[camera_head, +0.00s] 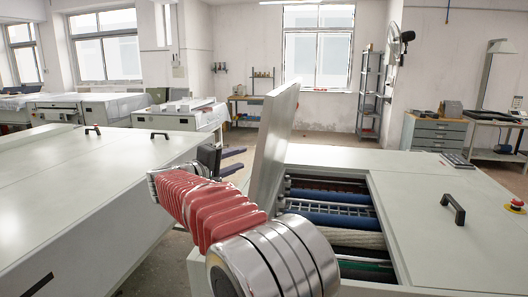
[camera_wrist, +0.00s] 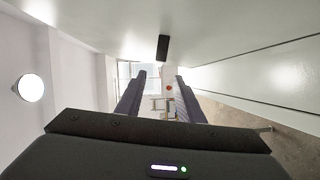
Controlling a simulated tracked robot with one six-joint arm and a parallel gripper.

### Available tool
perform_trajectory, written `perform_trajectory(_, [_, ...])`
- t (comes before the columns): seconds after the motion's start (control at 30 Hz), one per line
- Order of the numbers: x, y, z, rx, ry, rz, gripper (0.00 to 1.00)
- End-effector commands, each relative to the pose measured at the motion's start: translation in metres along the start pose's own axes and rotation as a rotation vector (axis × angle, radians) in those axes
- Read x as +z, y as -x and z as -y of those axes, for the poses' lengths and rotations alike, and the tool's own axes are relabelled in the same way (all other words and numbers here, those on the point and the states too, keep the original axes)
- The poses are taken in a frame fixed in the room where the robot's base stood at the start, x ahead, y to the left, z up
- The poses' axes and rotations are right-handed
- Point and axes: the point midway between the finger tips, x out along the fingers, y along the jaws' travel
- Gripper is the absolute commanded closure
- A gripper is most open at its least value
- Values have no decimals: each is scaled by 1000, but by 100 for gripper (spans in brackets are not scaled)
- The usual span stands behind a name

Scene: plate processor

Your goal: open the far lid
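One pale grey lid (camera_head: 275,130) of the plate processor stands raised, close to upright and slightly tilted, at the left side of an open bay. Blue and dark rollers (camera_head: 330,220) show in the bay. My gripper (camera_head: 234,161) is to the left of this lid, on its outer side, with its two dark fingers spread and nothing between them. In the wrist view, the fingers (camera_wrist: 155,95) are apart, below a large pale surface, which appears to be the lid, with a black handle (camera_wrist: 163,48). The fingers look clear of the handle. The lid's lower edge is partly hidden by my arm.
A shut cover with a black handle (camera_head: 453,208) lies right of the bay, near a red stop button (camera_head: 515,204). Another long pale machine (camera_head: 80,190) stands on the left, across a narrow gap. A grey drawer cabinet (camera_head: 435,133) and shelves (camera_head: 370,95) stand behind.

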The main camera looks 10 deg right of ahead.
Motion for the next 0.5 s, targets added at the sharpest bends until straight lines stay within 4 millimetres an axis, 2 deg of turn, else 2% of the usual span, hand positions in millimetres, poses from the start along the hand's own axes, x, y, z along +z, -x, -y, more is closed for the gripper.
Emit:
perform_trajectory(0.17, [1,-19,1,0,0,3,66])
perform_trajectory(0.5, [2,-72,1,0,1,4,66])
